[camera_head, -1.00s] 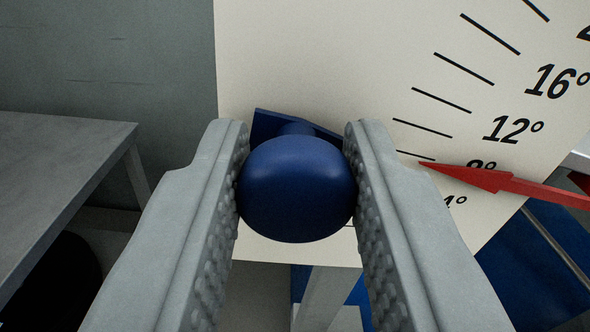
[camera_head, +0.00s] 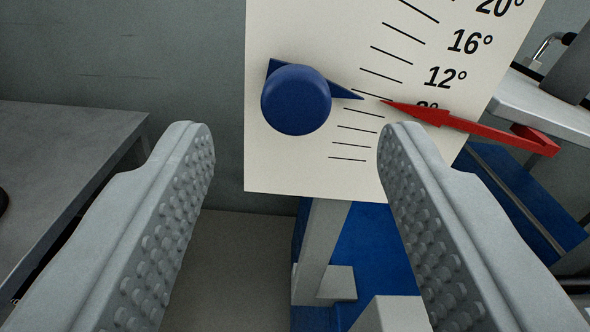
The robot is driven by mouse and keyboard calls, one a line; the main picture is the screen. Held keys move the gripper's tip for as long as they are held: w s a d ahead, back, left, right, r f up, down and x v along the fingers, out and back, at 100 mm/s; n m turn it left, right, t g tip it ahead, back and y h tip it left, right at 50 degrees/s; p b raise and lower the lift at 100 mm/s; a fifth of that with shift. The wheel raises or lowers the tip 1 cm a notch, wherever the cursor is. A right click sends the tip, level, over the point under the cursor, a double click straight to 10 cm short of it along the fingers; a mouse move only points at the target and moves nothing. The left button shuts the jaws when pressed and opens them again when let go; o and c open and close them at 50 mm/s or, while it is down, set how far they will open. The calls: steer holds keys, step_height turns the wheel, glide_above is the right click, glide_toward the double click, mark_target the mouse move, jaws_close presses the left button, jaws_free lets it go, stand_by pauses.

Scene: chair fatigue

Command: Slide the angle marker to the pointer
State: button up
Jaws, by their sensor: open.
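The angle marker (camera_head: 296,99) is a blue round knob with a flat blue triangular plate behind it, on the white scale board (camera_head: 290,170). Its tip points right, close to the tip of the red pointer (camera_head: 440,117), with a small gap between them. The red pointer lies across the 8° label and partly covers it. My gripper (camera_head: 298,140) is open and empty, its two grey studded fingers wide apart. The knob stands beyond the fingertips, apart from both of them.
A grey table (camera_head: 60,170) stands at the left. A blue frame with a grey post (camera_head: 322,245) is below the board. A light worktop (camera_head: 545,105) with a metal fitting is at the right. The space between the fingers is clear.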

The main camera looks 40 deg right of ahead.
steer(key=v, duration=1.1)
steer(key=shift+s+a, duration=0.15)
